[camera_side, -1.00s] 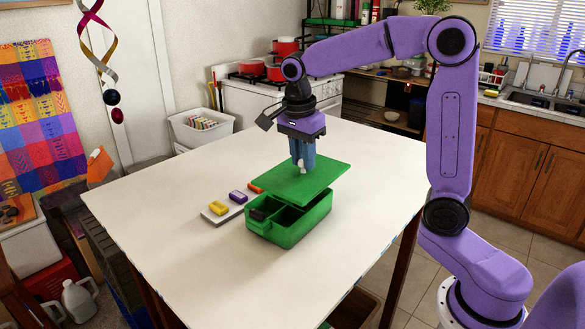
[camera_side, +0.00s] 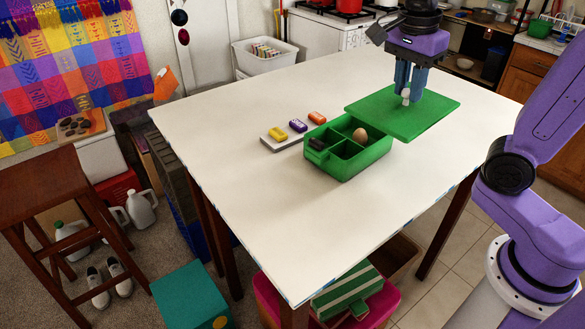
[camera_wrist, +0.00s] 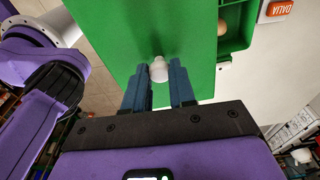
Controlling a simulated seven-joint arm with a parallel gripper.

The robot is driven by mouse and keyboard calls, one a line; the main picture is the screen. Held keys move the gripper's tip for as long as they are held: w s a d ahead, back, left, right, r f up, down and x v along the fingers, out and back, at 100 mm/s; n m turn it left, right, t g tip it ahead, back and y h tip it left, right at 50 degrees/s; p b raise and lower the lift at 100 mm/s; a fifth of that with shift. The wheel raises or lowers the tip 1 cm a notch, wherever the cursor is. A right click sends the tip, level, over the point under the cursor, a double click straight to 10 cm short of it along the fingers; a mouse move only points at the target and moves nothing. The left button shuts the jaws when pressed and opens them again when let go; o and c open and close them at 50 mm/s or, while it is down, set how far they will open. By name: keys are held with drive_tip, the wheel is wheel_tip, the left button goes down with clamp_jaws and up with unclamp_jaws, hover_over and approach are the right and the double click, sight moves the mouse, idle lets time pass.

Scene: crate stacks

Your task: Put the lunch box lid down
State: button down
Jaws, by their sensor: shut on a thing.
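The flat green lunch box lid (camera_side: 386,114) is to the right of the lunch box (camera_side: 347,168). My gripper (camera_side: 408,97) is shut on the lid's white knob (camera_side: 405,93), pointing down from above. In the wrist view the lid (camera_wrist: 195,38) fills the middle and the knob (camera_wrist: 158,70) sits between the blue fingers (camera_wrist: 160,88). The lid's near left edge is close to the box's right side. I cannot tell whether the lid touches the table. The open green box has compartments, with a brown egg (camera_side: 360,135) and a dark block (camera_side: 316,143) in it.
A grey tray (camera_side: 270,142) left of the box holds a yellow block (camera_side: 278,134) and a purple block (camera_side: 298,125). An orange block (camera_side: 317,118) is at its right end. The white table (camera_side: 235,165) is clear in front and at left.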

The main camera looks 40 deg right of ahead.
drive_tip(key=w+a+f, duration=0.3)
drive_tip(key=w+a, duration=0.1)
drive_tip(key=a, duration=0.4)
drive_tip(key=w+a+f, duration=0.3)
drive_tip(key=w+a, duration=0.2)
drive_tip(key=a, duration=0.3)
drive_tip(key=w+a+f, duration=0.3)
drive_tip(key=w+a, duration=0.1)
drive_tip(key=a, duration=0.4)
drive_tip(key=shift+m, duration=0.4)
drive_tip(key=shift+a+f, duration=0.15)
drive_tip(key=shift+f, duration=4.9)
drive_tip(key=shift+f, duration=0.15)
drive_tip(key=c, duration=0.9)
unclamp_jaws()
drive_tip(key=shift+c, duration=0.2)
wheel_tip(320, 180, up, 12)
drive_tip(key=a, duration=0.1)
drive_tip(key=shift+a, duration=0.2)
